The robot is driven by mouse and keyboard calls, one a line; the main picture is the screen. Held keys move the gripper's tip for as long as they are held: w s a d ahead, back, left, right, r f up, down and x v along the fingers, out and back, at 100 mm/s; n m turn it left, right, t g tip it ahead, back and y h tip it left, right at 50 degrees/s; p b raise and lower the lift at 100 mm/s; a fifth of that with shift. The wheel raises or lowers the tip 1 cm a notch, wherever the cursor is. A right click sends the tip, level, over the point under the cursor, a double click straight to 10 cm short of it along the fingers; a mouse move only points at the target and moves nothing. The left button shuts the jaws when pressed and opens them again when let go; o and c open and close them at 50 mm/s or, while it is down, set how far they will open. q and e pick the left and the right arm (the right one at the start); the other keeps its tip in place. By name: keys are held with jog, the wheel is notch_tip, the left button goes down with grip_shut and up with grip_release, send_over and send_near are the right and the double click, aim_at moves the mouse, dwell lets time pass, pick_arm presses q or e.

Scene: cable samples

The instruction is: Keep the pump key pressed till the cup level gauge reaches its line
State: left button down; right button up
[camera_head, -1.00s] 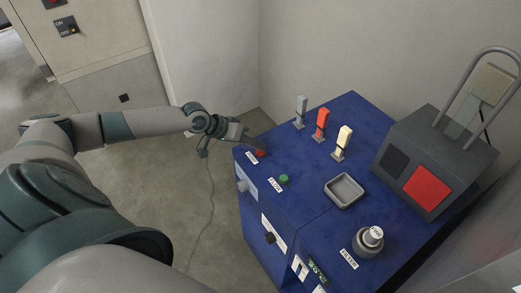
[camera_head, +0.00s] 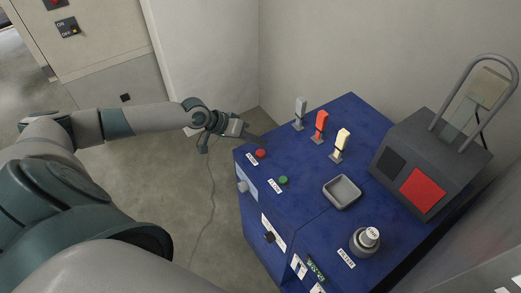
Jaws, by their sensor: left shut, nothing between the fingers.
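My left gripper (camera_head: 250,135) is shut and empty at the back left corner of the blue cabinet (camera_head: 310,195). Its tip is a little above and behind a red button (camera_head: 260,153), apart from it in the picture. A green button (camera_head: 283,180) is nearer the front of the cabinet top. Each button has a small white label too small to read, so I cannot tell which is the pump key. I cannot make out a cup level gauge or its line. My right gripper is not in view.
Grey, red and cream levers (camera_head: 342,141) stand along the back. The floor left of the cabinet is clear except for a cable.

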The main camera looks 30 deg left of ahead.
aim_at(256, 153)
pick_arm(q)
jog(key=shift+r+p, duration=1.25)
jog(key=shift+r, duration=0.45)
dwell(0.5)
